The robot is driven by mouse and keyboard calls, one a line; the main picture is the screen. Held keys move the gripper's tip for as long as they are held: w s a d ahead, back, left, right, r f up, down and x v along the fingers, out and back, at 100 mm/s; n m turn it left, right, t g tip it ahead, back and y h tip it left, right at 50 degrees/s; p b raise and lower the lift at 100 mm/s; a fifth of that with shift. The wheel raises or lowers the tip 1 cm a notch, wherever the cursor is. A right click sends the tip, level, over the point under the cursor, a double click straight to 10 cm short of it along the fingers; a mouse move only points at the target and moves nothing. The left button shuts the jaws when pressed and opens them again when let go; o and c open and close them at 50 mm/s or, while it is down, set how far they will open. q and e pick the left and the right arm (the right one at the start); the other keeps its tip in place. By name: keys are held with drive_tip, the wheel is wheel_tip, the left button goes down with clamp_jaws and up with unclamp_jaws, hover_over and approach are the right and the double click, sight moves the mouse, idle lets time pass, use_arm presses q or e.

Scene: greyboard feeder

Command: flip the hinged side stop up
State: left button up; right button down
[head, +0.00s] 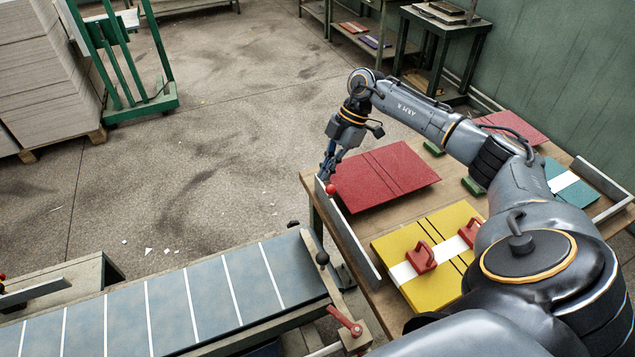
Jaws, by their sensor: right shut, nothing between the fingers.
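A long grey metal side stop (350,240) runs along the left edge of the wooden table, beside the red and yellow boards. A red knob (331,189) sits at its far end. I cannot tell for sure how far the stop is tilted. My right gripper (327,177) points down at that far end, just above or against the red knob. It is shut, with nothing held; the exact contact is too small to tell. My left gripper is not in view.
The table holds a red board (385,176) and a yellow board (425,250) with red clamp-like handles (420,257). A blue-grey panelled bed (185,300) with a red lever (345,320) stands at lower left. Board stacks (45,70) and a green cart (140,100) stand behind. Open floor lies between.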

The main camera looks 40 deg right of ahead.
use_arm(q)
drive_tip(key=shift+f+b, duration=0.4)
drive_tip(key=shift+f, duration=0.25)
use_arm(e)
drive_tip(key=v, duration=0.4)
drive_tip(key=shift+a+r, duration=0.1)
drive_tip(key=shift+r, duration=0.1)
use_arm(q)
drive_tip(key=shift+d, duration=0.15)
use_arm(e)
drive_tip(key=shift+a, duration=0.1)
